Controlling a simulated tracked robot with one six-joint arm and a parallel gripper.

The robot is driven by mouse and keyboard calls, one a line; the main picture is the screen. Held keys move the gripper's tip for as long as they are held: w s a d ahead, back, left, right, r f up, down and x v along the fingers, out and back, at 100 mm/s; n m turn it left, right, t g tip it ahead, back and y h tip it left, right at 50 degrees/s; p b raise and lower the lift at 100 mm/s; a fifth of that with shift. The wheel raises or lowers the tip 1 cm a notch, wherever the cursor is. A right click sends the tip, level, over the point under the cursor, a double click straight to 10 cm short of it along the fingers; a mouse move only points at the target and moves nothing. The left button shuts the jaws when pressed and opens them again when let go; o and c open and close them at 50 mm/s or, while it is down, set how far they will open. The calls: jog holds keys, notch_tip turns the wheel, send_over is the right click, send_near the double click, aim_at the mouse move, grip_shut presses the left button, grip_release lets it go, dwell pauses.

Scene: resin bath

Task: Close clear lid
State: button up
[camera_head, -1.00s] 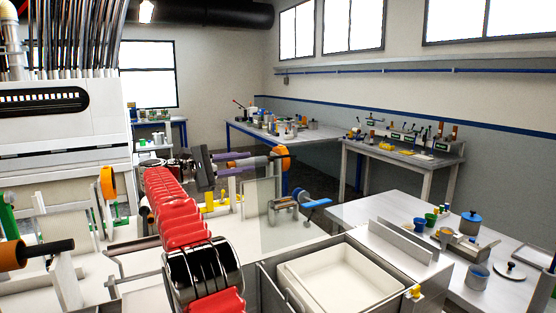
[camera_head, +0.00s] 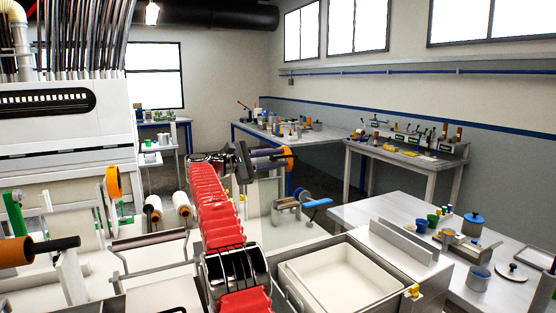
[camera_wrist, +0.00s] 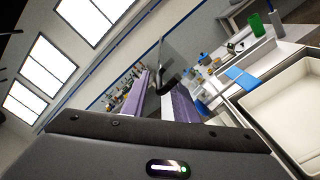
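The clear lid (camera_head: 268,222) is a see-through pane standing upright behind the bath in the head view. In the wrist view, a greyish see-through pane with a dark bent bar, apparently the lid (camera_wrist: 178,62), is beyond the fingers. My gripper (camera_head: 272,160) is near the pane's upper part in the head view; contact cannot be told. In the wrist view my gripper (camera_wrist: 163,95) has two purple fingers apart with a gap between them, and nothing is clearly held. The bath (camera_head: 287,297) is a grey metal box with a white inner tray (camera_head: 335,280), uncovered on top.
A side table (camera_head: 375,215) with cups and a blue-lidded pot (camera_head: 472,225) stands right of the bath. White rollers (camera_head: 182,204) and a frame stand left of my arm. Workbenches line the back wall.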

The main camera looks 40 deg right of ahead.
jog(key=shift+c, duration=0.2)
grip_shut()
jog(key=shift+r, duration=0.1)
jog(key=shift+s+d, duration=0.15)
jog(key=shift+d, duration=0.15)
jog(key=shift+a+r, duration=0.1)
jog(key=shift+a, duration=0.1)
